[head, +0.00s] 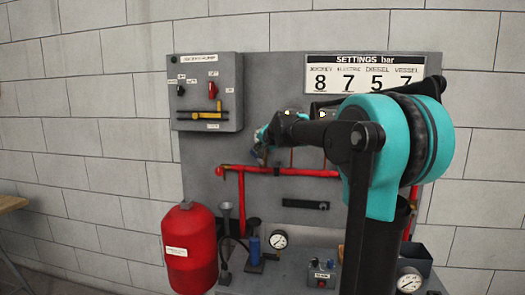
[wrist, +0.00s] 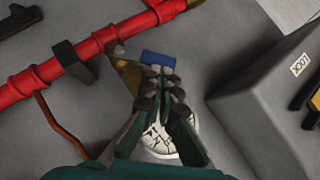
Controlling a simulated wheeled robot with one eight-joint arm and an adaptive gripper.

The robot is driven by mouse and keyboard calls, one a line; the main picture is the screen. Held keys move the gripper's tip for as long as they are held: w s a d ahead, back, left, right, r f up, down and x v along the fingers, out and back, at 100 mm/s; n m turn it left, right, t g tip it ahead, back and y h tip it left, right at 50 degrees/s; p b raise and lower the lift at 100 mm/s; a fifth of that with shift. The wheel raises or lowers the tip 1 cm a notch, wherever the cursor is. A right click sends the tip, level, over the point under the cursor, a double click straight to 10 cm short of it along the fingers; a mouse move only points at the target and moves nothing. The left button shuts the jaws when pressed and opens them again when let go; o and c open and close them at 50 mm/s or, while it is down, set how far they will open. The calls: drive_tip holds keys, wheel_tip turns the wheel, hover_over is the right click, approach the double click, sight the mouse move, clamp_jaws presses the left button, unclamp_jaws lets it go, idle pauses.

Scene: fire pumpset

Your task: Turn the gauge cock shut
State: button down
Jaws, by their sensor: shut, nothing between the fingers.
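The gauge cock (wrist: 127,72) is a brass fitting beside the red pipe in the wrist view, with a blue handle (wrist: 158,58) at its side. My gripper (wrist: 161,77) is shut and empty. Its fingertips show right at the near edge of the blue handle; I cannot tell whether they touch it. A white-faced gauge (wrist: 158,143) lies behind the fingers and is partly hidden by them. In the head view my gripper (head: 260,150) is near the red pipe, and the cock is too small and covered to make out.
The red pipe (wrist: 85,55) runs diagonally past the cock. A grey control box (wrist: 255,115) stands out from the panel on the right in the wrist view; the same box (head: 208,65) is at upper left in the head view. A red vessel (head: 189,235) stands below.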

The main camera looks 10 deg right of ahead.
drive_tip(key=a+h, duration=0.1)
drive_tip(key=n+g+h, duration=0.1)
drive_tip(key=a+f+n+h, duration=0.1)
drive_tip(key=shift+w+a+g, duration=0.3)
drive_tip(key=shift+w, duration=0.1)
drive_tip(key=shift+w+a+f+n+g+h, duration=0.25)
drive_tip(key=shift+a+f+n+g+h, duration=0.4)
drive_tip(key=shift+h, duration=0.55)
drive_tip(key=shift+a+f, duration=0.15)
drive_tip(key=shift+f, duration=0.1)
drive_tip(key=shift+r, duration=0.1)
